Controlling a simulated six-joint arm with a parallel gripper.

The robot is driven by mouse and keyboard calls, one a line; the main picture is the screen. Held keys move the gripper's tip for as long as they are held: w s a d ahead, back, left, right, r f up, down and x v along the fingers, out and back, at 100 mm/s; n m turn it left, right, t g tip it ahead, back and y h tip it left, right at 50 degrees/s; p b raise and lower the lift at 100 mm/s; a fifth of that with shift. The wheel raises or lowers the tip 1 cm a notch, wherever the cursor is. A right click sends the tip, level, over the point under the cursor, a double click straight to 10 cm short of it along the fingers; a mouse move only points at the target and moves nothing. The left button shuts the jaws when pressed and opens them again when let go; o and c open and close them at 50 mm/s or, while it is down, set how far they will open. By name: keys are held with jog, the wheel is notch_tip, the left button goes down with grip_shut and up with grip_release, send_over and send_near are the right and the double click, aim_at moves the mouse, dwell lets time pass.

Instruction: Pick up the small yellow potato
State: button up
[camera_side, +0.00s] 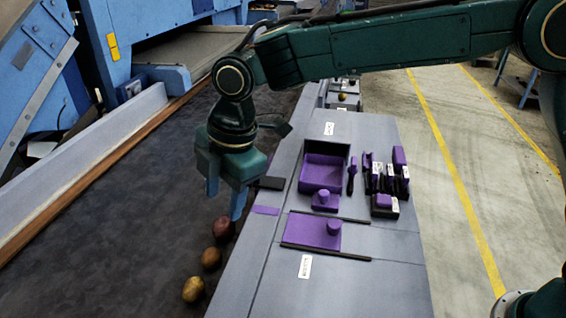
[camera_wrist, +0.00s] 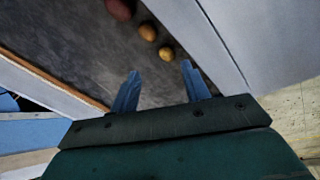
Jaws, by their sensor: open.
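The small yellow potato (camera_side: 193,289) lies on the dark belt, nearest the side camera in a row of three. In the wrist view the yellow potato (camera_wrist: 166,53) shows just beyond my fingertips, between their lines. My gripper (camera_side: 225,196) is open, empty and pointing down above the belt. Its two blue fingers (camera_wrist: 160,70) are apart in the wrist view. A brownish potato (camera_side: 211,259) and a reddish potato (camera_side: 223,229) lie behind the yellow one, the reddish one closest to my fingers in the side view. I cannot tell the exact height of the gripper.
A grey side panel (camera_side: 340,287) borders the belt on the right, carrying a purple tray (camera_side: 322,172), a purple plate with a knob (camera_side: 312,232) and several small purple and black parts. A wooden-edged rail (camera_side: 90,160) borders the belt on the left. The belt's left part is clear.

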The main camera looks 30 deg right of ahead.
jog(key=a+f+n, duration=0.3)
jog(key=a+f, duration=0.3)
jog(key=a, duration=0.1)
jog(key=shift+s+a+g, duration=0.15)
jog(key=shift+s+g, duration=0.15)
jog(key=shift+f, duration=0.15)
send_over(193, 285)
jog(key=shift+s+d+f, duration=0.1)
jog(key=shift+s+f, duration=0.05)
jog(key=shift+f, duration=1.95)
jog(key=shift+s+d+f, duration=0.1)
jog(key=shift+f, duration=1.95)
jog(key=shift+w+a+f, duration=0.1)
jog(key=shift+w+f, duration=0.05)
jog(key=shift+f, duration=1.15)
jog(key=shift+w+a+f, duration=0.1)
jog(key=shift+w+f, duration=0.05)
jog(key=shift+f, duration=1.1)
jog(key=c, duration=0.8)
